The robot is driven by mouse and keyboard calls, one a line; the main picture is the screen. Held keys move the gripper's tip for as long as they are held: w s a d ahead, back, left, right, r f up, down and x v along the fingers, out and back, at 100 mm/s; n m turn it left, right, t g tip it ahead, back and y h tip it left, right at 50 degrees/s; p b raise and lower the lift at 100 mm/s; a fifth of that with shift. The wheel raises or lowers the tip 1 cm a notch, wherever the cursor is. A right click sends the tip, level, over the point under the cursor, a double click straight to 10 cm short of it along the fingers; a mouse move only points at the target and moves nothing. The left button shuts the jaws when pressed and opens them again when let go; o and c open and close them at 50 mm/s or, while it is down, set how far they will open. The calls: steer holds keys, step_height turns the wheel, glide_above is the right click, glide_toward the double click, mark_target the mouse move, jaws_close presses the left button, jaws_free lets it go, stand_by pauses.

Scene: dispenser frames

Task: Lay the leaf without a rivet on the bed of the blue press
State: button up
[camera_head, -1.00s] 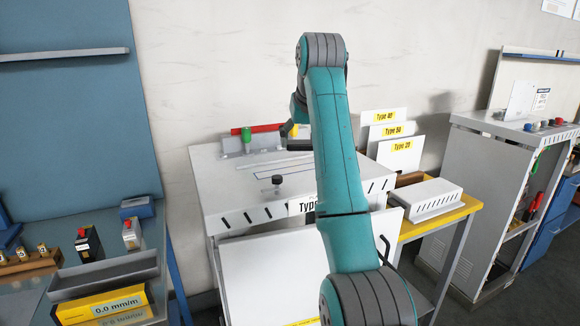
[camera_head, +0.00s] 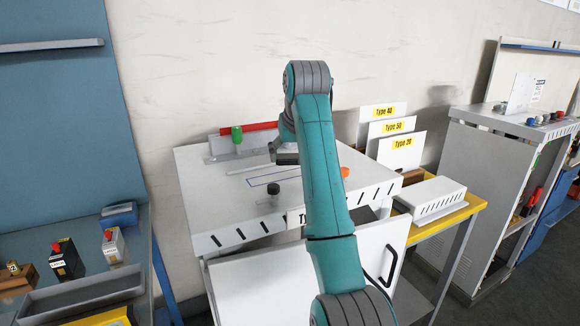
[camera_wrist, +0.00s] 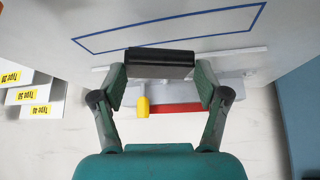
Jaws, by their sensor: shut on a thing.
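My gripper (camera_wrist: 160,77) is shut on a dark block-like piece (camera_wrist: 160,57), held across between its fingers in the wrist view. Whether this is a leaf, and whether it bears a rivet, I cannot tell. In the head view my gripper (camera_head: 285,157) is over the back part of a white sloped cabinet top (camera_head: 205,190). A blue outlined rectangle (camera_head: 273,178) lies on that top, and shows beyond the held piece in the wrist view (camera_wrist: 170,30). I cannot make out a blue press for certain.
A black knob (camera_head: 275,188) and orange knob (camera_head: 345,172) stand on the top. White labelled panels (camera_head: 395,150) stand right.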

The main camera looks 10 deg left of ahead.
mark_target(290, 164)
steer(key=shift+f, duration=1.8)
steer(key=o, duration=1.2)
steer(key=shift+f, duration=0.1)
